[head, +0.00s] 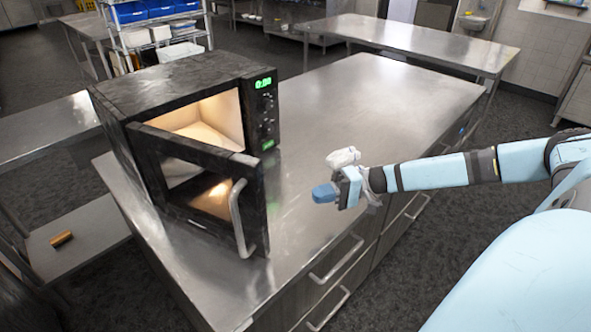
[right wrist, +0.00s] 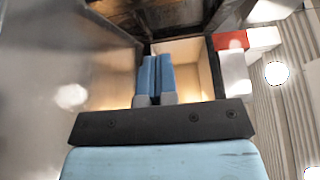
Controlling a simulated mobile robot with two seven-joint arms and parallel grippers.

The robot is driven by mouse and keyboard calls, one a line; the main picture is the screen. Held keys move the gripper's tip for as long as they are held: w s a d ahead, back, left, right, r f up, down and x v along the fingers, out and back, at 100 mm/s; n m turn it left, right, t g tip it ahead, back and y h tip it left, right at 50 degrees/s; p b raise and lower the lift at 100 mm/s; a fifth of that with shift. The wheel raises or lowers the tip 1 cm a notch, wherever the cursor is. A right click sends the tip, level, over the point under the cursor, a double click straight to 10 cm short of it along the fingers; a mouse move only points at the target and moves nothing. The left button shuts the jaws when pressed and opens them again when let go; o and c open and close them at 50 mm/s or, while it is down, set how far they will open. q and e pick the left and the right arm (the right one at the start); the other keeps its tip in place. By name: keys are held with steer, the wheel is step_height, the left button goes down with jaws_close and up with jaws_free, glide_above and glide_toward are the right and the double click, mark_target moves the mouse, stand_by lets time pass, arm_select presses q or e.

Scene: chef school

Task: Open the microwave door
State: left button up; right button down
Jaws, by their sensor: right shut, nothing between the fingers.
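The black microwave (head: 165,85) stands on the steel counter at the left in the head view, its lit interior showing. Its door (head: 195,180) is part-way open, swung out toward the front, with a curved metal handle (head: 238,215) on its outer edge. My right gripper (head: 325,193) is over the counter to the right of the door, apart from the handle, and its blue fingers are shut with nothing between them. In the right wrist view the shut fingers (right wrist: 155,78) point toward the lit microwave interior (right wrist: 185,55). My left gripper is not in view.
The steel counter (head: 365,95) is clear to the right of the microwave. Drawers with bar handles (head: 338,262) line its front. Another steel table (head: 415,42) stands behind, and a shelf rack with blue bins (head: 160,8) stands behind the microwave.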

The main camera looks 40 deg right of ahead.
arm_select(q)
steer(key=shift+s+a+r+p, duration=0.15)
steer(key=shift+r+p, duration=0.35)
steer(key=shift+p, duration=0.25)
arm_select(e)
steer(key=s+a+x, duration=0.1)
steer(key=s+x, duration=0.1)
steer(key=x, duration=0.9)
steer(key=shift+s+a, duration=0.2)
steer(key=shift+a, duration=0.15)
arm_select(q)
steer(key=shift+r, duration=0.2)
arm_select(e)
steer(key=shift+r, duration=0.1)
